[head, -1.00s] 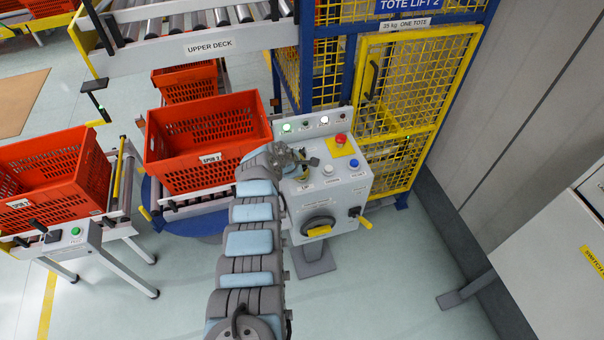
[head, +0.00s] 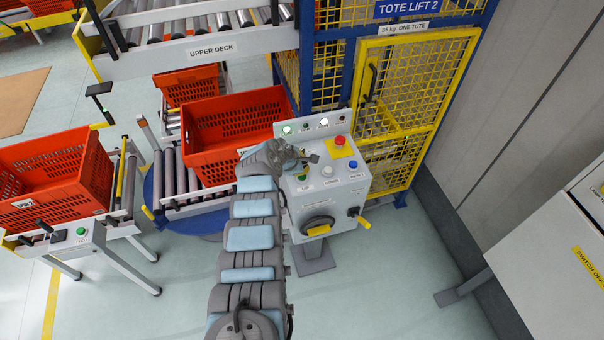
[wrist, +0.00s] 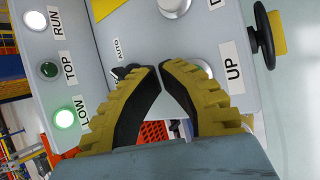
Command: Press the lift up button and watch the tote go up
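The grey control box (head: 335,200) stands before the blue-and-yellow lift cage (head: 415,90). My gripper (head: 299,158) is over the left of its sloping panel, shut and empty; in the wrist view its yellow-and-black fingers (wrist: 161,68) meet at the tips. The LOW lamp (wrist: 65,118) glows green and the TOP lamp (wrist: 48,70) is dark. An orange tote (head: 225,115) is on rollers behind my arm, its right end reaching behind the box.
A red emergency button (head: 340,140), white down button (head: 327,171) and blue reset button (head: 353,163) are on the panel. Another orange tote (head: 60,195) sits on the left conveyor. The upper deck rollers (head: 190,28) are above.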

